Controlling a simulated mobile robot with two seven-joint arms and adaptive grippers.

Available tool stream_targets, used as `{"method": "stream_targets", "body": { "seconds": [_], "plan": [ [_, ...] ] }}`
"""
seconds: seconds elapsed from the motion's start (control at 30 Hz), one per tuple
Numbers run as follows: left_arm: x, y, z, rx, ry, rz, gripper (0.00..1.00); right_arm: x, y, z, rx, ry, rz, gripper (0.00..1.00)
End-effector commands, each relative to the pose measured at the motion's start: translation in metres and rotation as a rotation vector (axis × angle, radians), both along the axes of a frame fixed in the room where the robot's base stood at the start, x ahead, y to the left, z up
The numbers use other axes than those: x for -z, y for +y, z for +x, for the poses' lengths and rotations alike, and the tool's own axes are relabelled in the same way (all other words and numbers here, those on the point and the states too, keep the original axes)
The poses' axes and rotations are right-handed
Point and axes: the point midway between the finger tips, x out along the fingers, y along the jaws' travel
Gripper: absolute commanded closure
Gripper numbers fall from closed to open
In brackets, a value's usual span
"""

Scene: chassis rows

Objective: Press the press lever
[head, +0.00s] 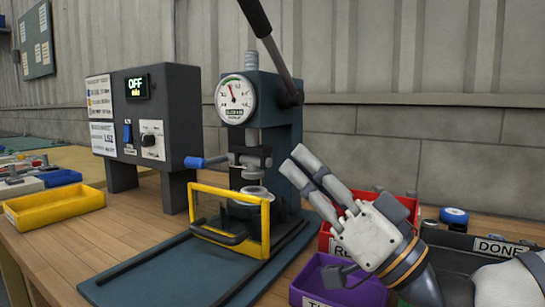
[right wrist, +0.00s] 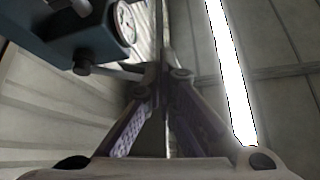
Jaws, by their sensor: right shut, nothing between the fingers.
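The arbor press (head: 283,160) stands on the bench with a round dial gauge (head: 235,99) on its front. Its press lever (head: 277,55) is raised, slanting up and left from the pivot at the upper right of the press. The lever's black grip is cut off by the top edge. My right gripper (head: 292,158) is shut and empty, its fingers pointing up-left in front of the press's right side, well below the lever. In the right wrist view the shut fingers (right wrist: 164,75) point up beside the press (right wrist: 95,35) and its gauge. My left gripper is not in view.
A yellow-framed guard (head: 256,246) stands before the press. A control box (head: 180,112) reading OFF is to the left, with a yellow bin (head: 55,208) farther left. Red (head: 326,238) and purple (head: 308,279) bins and a DONE tray (head: 470,243) lie around my right arm.

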Motion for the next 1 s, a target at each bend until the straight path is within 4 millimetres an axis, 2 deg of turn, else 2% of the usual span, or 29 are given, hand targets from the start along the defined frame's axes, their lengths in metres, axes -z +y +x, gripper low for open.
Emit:
{"method": "stream_targets", "body": {
  "seconds": [0.1,0.2,0.57,0.63,0.67,0.73,0.77,0.8,0.9,0.93,0.97,1.0],
  "plan": [
    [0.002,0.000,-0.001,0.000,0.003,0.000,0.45,0.008,-0.017,-0.006,0.001,-0.002,0.002,1.00],
    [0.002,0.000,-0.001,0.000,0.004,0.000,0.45,0.012,-0.025,-0.009,-0.001,-0.003,0.004,1.00],
    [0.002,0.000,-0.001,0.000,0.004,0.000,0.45,0.013,-0.029,-0.012,-0.003,-0.004,0.003,1.00],
    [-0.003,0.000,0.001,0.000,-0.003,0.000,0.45,0.004,-0.028,-0.013,-0.003,-0.011,0.004,1.00],
    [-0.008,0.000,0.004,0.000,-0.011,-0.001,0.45,-0.006,-0.028,-0.015,-0.003,-0.021,0.004,1.00],
    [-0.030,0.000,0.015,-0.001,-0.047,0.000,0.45,-0.047,-0.028,-0.023,-0.004,-0.057,0.003,1.00],
    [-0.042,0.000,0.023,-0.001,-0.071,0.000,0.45,-0.071,-0.028,-0.028,-0.004,-0.080,0.004,1.00],
    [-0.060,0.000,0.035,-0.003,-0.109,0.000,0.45,-0.107,-0.028,-0.038,-0.004,-0.118,0.004,1.00],
    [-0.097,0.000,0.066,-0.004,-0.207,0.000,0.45,-0.189,-0.028,-0.066,-0.004,-0.215,0.004,1.00],
    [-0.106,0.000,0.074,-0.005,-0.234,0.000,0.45,-0.208,-0.028,-0.075,-0.004,-0.241,0.004,1.00],
    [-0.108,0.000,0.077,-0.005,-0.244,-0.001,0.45,-0.214,-0.028,-0.077,-0.005,-0.249,0.004,1.00],
    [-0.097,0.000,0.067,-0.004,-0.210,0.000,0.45,-0.187,-0.028,-0.065,-0.005,-0.213,0.004,1.00]
  ]
}}
